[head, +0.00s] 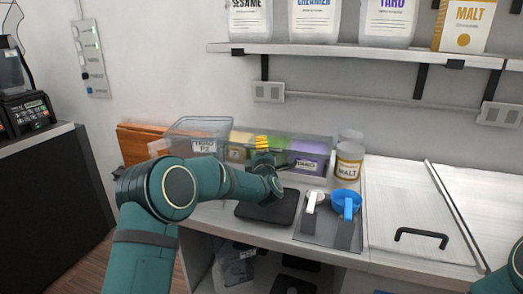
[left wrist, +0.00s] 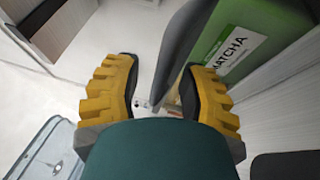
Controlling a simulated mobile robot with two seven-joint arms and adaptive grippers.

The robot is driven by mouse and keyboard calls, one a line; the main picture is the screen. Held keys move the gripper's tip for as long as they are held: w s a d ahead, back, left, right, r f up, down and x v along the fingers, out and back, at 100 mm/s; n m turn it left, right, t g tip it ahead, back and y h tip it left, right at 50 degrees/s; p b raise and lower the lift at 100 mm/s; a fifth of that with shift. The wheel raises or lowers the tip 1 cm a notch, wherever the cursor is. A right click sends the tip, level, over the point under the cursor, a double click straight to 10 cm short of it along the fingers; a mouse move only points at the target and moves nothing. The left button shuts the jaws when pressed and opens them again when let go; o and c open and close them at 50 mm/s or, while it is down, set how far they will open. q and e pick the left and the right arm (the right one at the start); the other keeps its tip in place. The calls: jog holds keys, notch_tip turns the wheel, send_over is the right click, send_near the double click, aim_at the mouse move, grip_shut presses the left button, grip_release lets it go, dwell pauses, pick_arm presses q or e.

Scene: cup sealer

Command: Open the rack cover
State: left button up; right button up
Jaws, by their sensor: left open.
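The rack (head: 310,158) stands at the back of the counter, with a see-through grey cover (head: 313,141) along its top. Yellow, green and purple containers show through it. My left gripper (head: 262,143) is at the rack's upper middle, by the green container. In the left wrist view its yellow fingers (left wrist: 161,98) are spread. A dark grey edge (left wrist: 184,50) runs between the fingertips, beside the green container labelled MATCHA (left wrist: 250,40); I cannot tell if they touch it. My forearm hides part of the rack's front. My right gripper is out of view.
A clear bin (head: 205,125) sits at the rack's left. A malt jar (head: 348,162) stands at its right. A black pad (head: 268,207), a blue cup-shaped tool (head: 346,203) and a white-handled tool (head: 314,201) lie in front. A shelf (head: 350,52) hangs above.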

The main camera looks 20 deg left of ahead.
pick_arm(q)
grip_shut()
jog(key=shift+r, duration=0.15)
